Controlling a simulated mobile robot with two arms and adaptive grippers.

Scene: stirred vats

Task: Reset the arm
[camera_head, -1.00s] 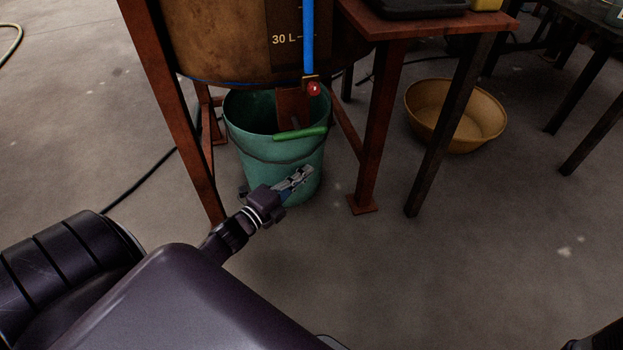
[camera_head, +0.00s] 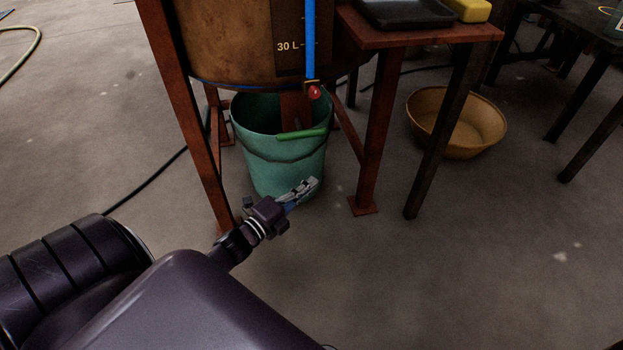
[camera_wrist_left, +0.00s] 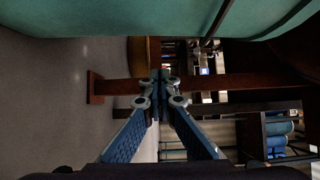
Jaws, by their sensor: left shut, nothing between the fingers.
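My left gripper (camera_head: 308,187) is shut and empty, in front of the lower part of a green bucket (camera_head: 270,160) in the head view. In the left wrist view my left gripper (camera_wrist_left: 160,82) shows its fingertips together with nothing between them. The bucket's side (camera_wrist_left: 110,18) fills the top of that view, apart from the fingers. The bucket stands on the floor under a brown vat (camera_head: 225,45) with a blue sight tube (camera_head: 310,40) and a red knob (camera_head: 314,92). My right gripper does not show.
Rusty red legs (camera_head: 190,120) frame the bucket. A side table (camera_head: 420,35) holds a black tray (camera_head: 405,12) and a yellow block (camera_head: 470,10). A tan basin (camera_head: 455,122) sits on the floor to the right. A dark hose (camera_head: 150,190) lies at left. The floor in front is clear.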

